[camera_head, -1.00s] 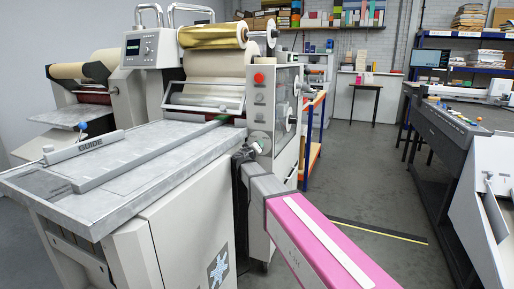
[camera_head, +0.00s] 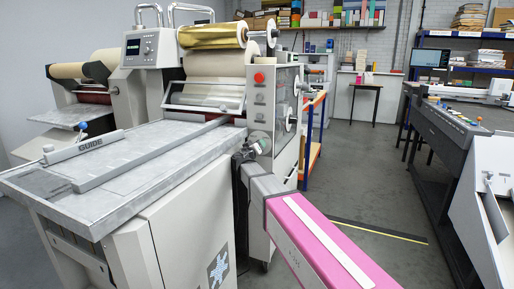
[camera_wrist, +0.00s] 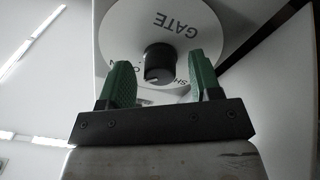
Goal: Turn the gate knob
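The gate knob (camera_wrist: 158,62) is a short black cylinder on a round white dial marked GATE in the wrist view. The lettering appears upside down, and smaller words by the knob are partly covered by my fingers. My gripper (camera_wrist: 161,66) has two green fingers, standing apart on either side of the knob in the picture, with a visible gap on each side. I cannot tell how far the tips are from the dial. In the head view my gripper (camera_head: 246,154) is at the machine's side panel, low near its front edge; the knob is not clear there.
The grey feed table (camera_head: 135,160) with a bar marked GUIDE (camera_head: 95,146) lies left of my arm. A red button (camera_head: 259,77) is higher on the panel. Gold and cream rolls sit above. The floor to the right is open, up to a long dark bench (camera_head: 440,130).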

